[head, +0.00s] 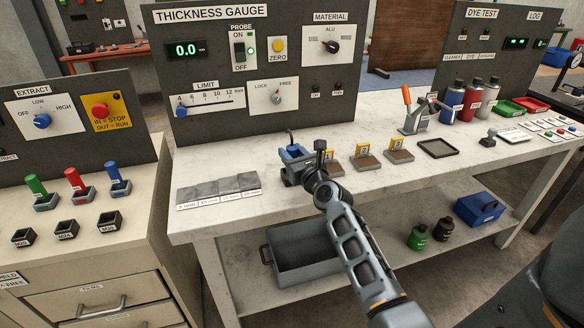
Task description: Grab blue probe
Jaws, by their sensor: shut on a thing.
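The blue probe (292,152) is a small blue piece with a dark stub or cable on top. It is at the front middle of the white bench, below the thickness gauge panel. My gripper (294,168) comes from the lower right and is shut on the blue probe. The wrist and gripper body hide the probe's lower part, so I cannot tell whether it touches the bench or a holder.
Grey sample plates (218,188) lie left of my gripper. Brown blocks with yellow tags (397,150) and a dark tray (437,148) are to the right. An orange-handled clamp (413,115) stands further right. The thickness gauge panel (260,65) rises behind. Green, red and blue handles (74,183) stand on the left cabinet.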

